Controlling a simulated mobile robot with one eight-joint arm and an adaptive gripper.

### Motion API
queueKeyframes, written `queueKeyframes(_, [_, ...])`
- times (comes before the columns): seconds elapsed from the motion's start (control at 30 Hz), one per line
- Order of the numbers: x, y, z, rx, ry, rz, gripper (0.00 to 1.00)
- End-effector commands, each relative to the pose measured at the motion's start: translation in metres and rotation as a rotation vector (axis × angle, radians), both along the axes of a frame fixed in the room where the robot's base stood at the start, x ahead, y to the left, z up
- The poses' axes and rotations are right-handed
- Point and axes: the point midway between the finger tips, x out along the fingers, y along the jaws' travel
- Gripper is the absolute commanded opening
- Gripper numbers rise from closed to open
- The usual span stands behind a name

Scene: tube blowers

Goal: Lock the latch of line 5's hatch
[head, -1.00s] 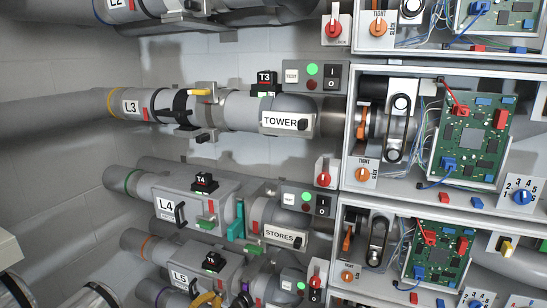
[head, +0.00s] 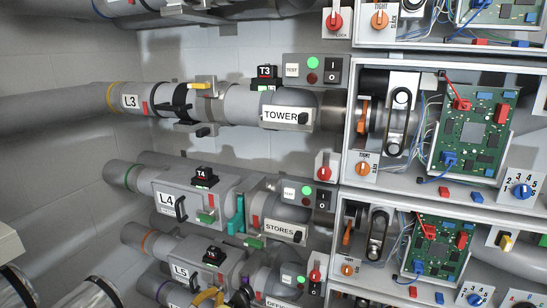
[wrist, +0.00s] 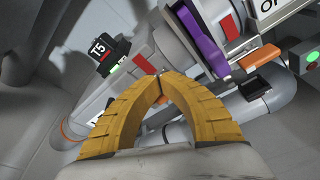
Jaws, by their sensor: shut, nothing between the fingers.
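Line 5 is the grey pipe at the bottom of the head view, with its L5 label (head: 181,271) and black T5 box (head: 214,256). The T5 box also shows in the wrist view (wrist: 110,52). My gripper (wrist: 163,75) is shut and empty, its yellow fingertips together in front of the pipe, close to a red tag (wrist: 146,60). In the head view my gripper (head: 206,298) is at the bottom edge, partly cut off.
A purple lever (wrist: 203,40) stands just right of the fingers. Line 4 (head: 166,202) runs above line 5. Open electronics cabinets (head: 432,130) fill the right side.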

Motion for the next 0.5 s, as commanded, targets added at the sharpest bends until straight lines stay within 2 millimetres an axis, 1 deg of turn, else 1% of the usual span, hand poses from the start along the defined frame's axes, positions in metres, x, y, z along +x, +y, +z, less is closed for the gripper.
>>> queueKeyframes(0.37, [-0.0019, -0.0043, 0.0064, 0.0, 0.0, 0.0, 0.0])
queueKeyframes(0.5, [-0.0078, -0.0011, 0.0066, -0.001, 0.001, 0.002, 0.0])
